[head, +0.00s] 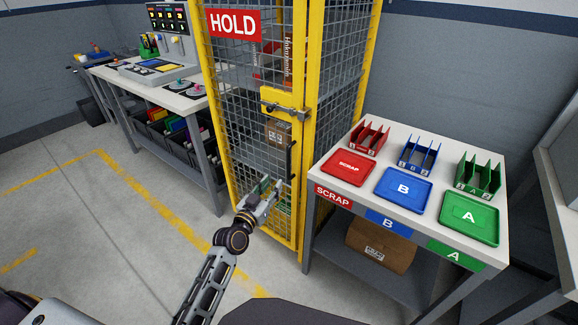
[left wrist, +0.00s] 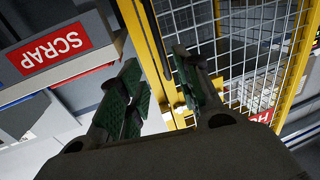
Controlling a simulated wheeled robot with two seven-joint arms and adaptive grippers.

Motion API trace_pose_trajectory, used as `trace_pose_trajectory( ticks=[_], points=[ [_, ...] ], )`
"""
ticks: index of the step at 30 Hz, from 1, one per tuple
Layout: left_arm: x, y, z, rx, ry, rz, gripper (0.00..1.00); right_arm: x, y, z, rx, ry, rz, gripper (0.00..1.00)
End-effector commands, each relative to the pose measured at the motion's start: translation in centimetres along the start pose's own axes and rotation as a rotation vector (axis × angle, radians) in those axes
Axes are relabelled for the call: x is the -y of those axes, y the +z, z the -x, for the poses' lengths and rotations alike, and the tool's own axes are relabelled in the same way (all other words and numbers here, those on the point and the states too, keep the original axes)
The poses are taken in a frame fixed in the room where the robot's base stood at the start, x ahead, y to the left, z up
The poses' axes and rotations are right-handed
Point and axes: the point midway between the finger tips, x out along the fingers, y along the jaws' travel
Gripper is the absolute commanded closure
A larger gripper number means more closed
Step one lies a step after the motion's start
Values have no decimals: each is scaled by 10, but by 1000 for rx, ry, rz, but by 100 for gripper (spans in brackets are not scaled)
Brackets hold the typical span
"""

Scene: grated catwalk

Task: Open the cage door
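The cage door (head: 240,130) is a wire mesh panel in a yellow frame with a red HOLD sign (head: 234,24), and it looks closed. A grey latch bar (head: 283,109) lies across its right edge on a yellow plate. A black upright handle (head: 290,160) sits below the latch. My left gripper (head: 276,188) is at the handle's lower end, in front of the door. In the left wrist view its green-padded fingers (left wrist: 158,72) are spread, with a dark bar (left wrist: 153,38), apparently the handle, beyond and between them; contact is unclear. My right gripper is not visible.
A table (head: 345,190) with red, blue and green trays and racks stands close to the right of the cage. A workbench (head: 185,98) with a control panel stands to the left. Boxes sit inside the cage. The floor (head: 95,235) in front and left is clear.

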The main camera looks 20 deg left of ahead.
Motion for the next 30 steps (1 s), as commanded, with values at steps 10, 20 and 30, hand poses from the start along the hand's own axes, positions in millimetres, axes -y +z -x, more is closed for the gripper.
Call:
trace_pose_trajectory(
  ticks=[10,20,30],
  points=[
    [0,0,-3,1,0,0,66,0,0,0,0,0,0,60],
    [0,1,-20,1,-1,0,66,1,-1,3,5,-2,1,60],
    [0,1,-48,1,-1,0,66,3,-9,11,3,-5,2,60]
  ],
)
